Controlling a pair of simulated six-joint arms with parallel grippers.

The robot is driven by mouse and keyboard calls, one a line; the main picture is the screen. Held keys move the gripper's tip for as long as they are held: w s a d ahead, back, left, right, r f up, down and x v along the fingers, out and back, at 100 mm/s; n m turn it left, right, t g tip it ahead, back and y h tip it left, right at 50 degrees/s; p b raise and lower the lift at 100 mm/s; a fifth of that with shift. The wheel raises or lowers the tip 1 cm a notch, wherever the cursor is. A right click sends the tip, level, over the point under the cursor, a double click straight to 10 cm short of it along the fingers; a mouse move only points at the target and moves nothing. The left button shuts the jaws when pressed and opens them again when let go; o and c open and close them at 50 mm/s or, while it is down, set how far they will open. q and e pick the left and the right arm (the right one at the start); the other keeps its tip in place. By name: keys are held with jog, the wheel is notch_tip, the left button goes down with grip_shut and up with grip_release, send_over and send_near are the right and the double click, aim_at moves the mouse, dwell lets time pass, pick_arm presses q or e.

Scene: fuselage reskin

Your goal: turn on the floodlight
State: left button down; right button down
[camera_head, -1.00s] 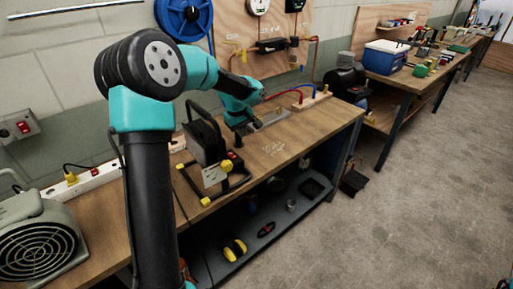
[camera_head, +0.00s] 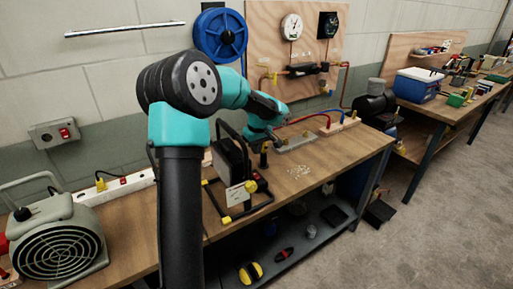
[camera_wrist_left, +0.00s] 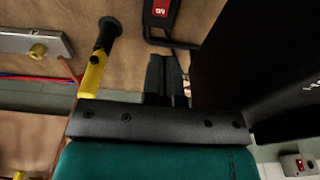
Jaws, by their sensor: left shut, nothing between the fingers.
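The floodlight (camera_head: 232,163) stands on the wooden bench, a black housing in a black frame with yellow feet and knob. A small red switch (camera_head: 257,174) sits low on its right side. In the left wrist view, a red switch in a black casing (camera_wrist_left: 160,10) shows at the top, and a large dark panel, probably the floodlight housing (camera_wrist_left: 240,55), fills the right. My left gripper (camera_head: 252,139) is behind the floodlight in the head view, its fingertips partly hidden. In the wrist view its fingers (camera_wrist_left: 167,80) are shut and empty, below the switch and apart from it. My right gripper is out of view.
A grey fan heater (camera_head: 58,240) and a white power strip (camera_head: 115,187) are at the bench's left. A metal plate with hoses (camera_head: 295,143) lies behind. The bench's front right is mostly clear.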

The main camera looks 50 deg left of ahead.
aim_at(255, 173)
pick_arm(q)
jog(key=f, duration=0.7)
jog(key=a+f, duration=0.1)
jog(key=f, duration=0.3)
jog(key=shift+w+a, duration=0.1)
jog(key=shift+w, duration=0.1)
